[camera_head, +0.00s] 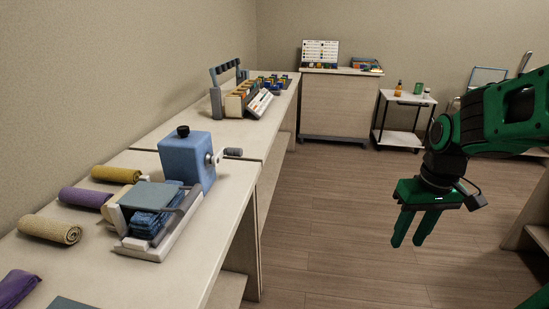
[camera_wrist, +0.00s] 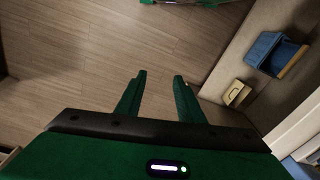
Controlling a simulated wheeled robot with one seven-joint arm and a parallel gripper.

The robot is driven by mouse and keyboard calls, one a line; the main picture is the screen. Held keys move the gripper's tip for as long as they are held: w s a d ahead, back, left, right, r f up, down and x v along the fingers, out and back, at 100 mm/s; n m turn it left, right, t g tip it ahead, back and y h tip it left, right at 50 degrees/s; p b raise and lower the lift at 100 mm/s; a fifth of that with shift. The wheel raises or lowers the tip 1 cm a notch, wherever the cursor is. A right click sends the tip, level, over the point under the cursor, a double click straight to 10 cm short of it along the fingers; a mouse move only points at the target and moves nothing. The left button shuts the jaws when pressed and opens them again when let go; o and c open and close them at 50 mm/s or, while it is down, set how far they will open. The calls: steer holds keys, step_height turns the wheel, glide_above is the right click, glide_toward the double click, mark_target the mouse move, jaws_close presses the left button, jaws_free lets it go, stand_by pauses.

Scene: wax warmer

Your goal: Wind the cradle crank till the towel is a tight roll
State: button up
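A blue box-shaped unit (camera_head: 187,160) with a black knob on top stands on the left counter. A crank with a grey grip (camera_head: 232,152) sticks out from its right side. In front of it is a pale cradle-like tray (camera_head: 140,250) with a grey-blue flat piece (camera_head: 150,195) on top and blue folded cloth (camera_head: 147,224) inside. I cannot tell whether any cloth is wound. My green gripper (camera_head: 408,243) hangs over the floor at the right, well away from the crank. Its fingers are apart and empty, also in the wrist view (camera_wrist: 160,76).
Rolled towels lie left of the tray: tan (camera_head: 50,230), purple (camera_head: 86,197) and yellow (camera_head: 116,174). A rack with boxes (camera_head: 242,98) stands farther along the counter. A white cart (camera_head: 402,138) stands at the back. The wrist view shows a blue bin (camera_wrist: 272,52). The middle floor is clear.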

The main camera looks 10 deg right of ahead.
steer(key=w+a+f+n+t+y, duration=0.1)
steer(key=w+a+f+n+y, duration=0.2)
steer(key=w+a, duration=0.4)
steer(key=w+a+f+n+y, duration=0.1)
steer(key=w+a+n+y, duration=0.1)
steer(key=w+a+n, duration=0.45)
steer(key=w+a+f+n+t+y, duration=0.1)
steer(key=w+a+f+n+y, duration=0.3)
steer(key=w, duration=0.6)
steer(key=w+a+r+n+t+y, duration=0.1)
steer(key=w+a+r+t+y, duration=0.1)
steer(key=w+a+r+y, duration=0.3)
steer(key=w+a+r+n+t+y, duration=0.1)
steer(key=w+a+r+t+y, duration=0.15)
steer(key=w+r, duration=0.4)
steer(key=s+x, duration=0.1)
steer(key=x, duration=0.7)
steer(key=shift+s+a+r+g, duration=0.3)
steer(key=shift+a+r+g, duration=0.05)
steer(key=shift+r+g, duration=0.1)
